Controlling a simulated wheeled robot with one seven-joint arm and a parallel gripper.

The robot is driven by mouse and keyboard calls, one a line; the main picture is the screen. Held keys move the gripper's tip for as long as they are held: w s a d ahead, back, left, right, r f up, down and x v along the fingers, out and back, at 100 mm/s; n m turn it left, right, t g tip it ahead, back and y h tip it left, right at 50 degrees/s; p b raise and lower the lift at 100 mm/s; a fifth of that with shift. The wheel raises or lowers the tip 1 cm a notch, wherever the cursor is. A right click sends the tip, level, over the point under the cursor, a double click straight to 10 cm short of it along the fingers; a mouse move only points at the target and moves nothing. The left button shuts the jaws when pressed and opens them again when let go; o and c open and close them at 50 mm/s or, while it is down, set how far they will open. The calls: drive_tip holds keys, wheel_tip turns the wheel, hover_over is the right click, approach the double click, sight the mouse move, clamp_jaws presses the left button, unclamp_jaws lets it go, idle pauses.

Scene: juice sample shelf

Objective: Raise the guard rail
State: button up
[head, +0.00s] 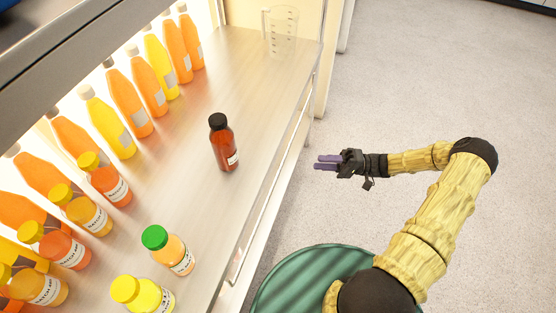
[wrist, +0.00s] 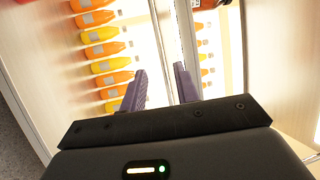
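The guard rail (head: 272,192) is a thin pale metal bar running along the front edge of the shelf. It sits low, at or just below the level of the shelf board (head: 245,90). My gripper (head: 319,162) is outside the shelf, to the right of the rail and apart from it, with its purple fingers pointing at the shelf front. In the wrist view the two fingers (wrist: 160,88) are spread with a gap between them and nothing held. The shelf's bright front edge shows beyond the gap; I cannot clearly tell the rail from it there.
A dark red bottle (head: 223,143) and a green-capped bottle (head: 168,250) stand near the shelf front. Several orange and yellow bottles (head: 128,103) line the back. A clear measuring jug (head: 282,32) stands at the far end. The floor (head: 430,80) on the right is clear.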

drive_tip(key=a+r+b, duration=0.2)
drive_tip(key=a, duration=1.2)
drive_tip(key=shift+s+a+r, duration=0.2)
drive_tip(key=shift+s+r, duration=0.05)
drive_tip(key=shift+r, duration=0.05)
clamp_jaws()
